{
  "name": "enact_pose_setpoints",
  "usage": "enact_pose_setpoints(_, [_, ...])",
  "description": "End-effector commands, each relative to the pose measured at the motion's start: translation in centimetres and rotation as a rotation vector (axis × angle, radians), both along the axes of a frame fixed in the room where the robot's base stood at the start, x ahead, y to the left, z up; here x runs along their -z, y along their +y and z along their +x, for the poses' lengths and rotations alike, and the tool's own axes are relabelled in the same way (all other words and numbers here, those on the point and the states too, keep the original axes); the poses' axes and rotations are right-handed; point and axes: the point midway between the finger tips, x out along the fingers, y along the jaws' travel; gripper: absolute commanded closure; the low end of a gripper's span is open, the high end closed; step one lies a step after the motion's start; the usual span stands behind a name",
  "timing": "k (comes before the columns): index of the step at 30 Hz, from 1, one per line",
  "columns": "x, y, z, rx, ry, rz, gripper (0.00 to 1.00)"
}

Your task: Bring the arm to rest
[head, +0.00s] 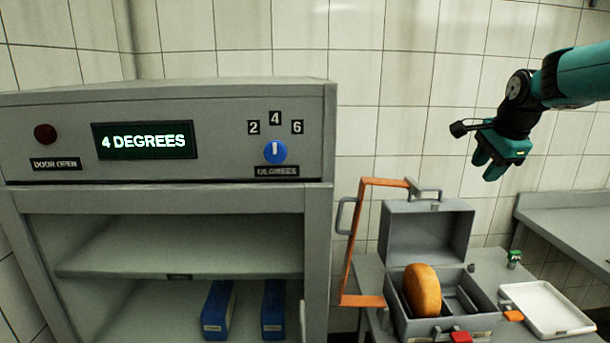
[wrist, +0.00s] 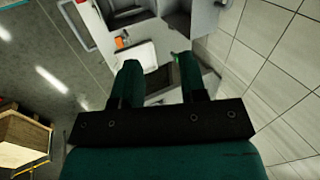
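My gripper (head: 490,160) is raised at the upper right of the head view, in the air above and to the right of the open grey box. In the wrist view its two green fingers (wrist: 160,75) stand apart with nothing between them, so it is open and empty. An orange cheese wheel (head: 422,290) stands on edge in the open grey box (head: 448,330), whose lid is up. The grey cabinet (head: 170,95) at the left shows "4 DEGREES", and its blue knob (head: 275,152) points at 4.
An orange-edged frame (head: 348,250) with handles stands between the cabinet and the box. A white tray (head: 548,308) lies right of the box. Two blue blocks (head: 217,310) are on the cabinet's lower shelf. A wooden crate (wrist: 22,138) is on the floor. Air around my gripper looks clear.

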Motion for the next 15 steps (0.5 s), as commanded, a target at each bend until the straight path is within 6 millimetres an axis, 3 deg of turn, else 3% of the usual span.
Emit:
enact_pose_setpoints(8, [0.0, 5.7, -2.9, -0.252, 0.019, -0.043, 0.61])
enact_pose_setpoints(15, [0.3, 11.3, -8.5, -0.603, 0.031, -0.101, 0.61])
